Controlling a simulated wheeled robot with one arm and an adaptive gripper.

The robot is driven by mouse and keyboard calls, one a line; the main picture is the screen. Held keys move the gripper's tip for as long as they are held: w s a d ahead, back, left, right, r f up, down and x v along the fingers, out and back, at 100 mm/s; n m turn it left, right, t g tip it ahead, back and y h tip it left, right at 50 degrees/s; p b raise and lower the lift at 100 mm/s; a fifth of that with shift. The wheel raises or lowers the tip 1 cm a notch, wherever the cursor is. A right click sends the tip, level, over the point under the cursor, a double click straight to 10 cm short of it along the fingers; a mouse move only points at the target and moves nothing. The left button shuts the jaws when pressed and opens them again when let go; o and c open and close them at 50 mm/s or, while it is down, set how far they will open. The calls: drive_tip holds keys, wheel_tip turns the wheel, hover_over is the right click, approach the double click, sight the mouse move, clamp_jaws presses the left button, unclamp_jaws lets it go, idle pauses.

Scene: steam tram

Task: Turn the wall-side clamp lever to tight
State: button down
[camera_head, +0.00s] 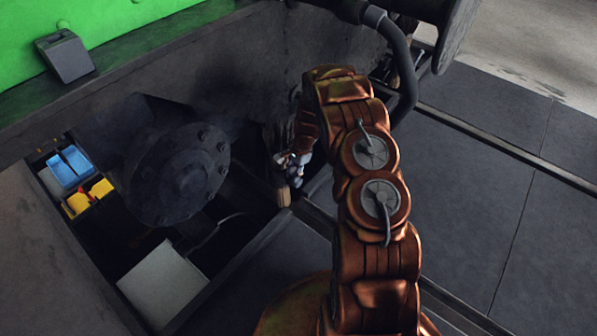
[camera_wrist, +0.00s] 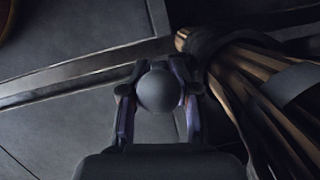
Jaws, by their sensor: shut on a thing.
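In the wrist view my gripper (camera_wrist: 158,88) has its two fingers closed on either side of a round dark grey knob (camera_wrist: 157,91). The knob looks like the end of the clamp lever. The lever's shaft and pivot are hidden, so its angle cannot be told. In the head view my gripper (camera_head: 292,160) is at the foot of the dark wall, beyond my copper-coloured arm. The knob cannot be made out there.
A bundle of wooden strips or bristles (camera_wrist: 265,85) lies close right of the gripper in the wrist view. A round bolted flange (camera_head: 182,178) stands left of the gripper. A tray (camera_head: 52,184) holds blue and yellow items. A thick hose (camera_head: 402,70) hangs behind.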

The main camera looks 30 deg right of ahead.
drive_tip(key=shift+d+r, duration=0.1)
drive_tip(key=c, duration=1)
unclamp_jaws()
drive_tip(key=shift+r, duration=5.05)
drive_tip(key=shift+c, duration=0.2)
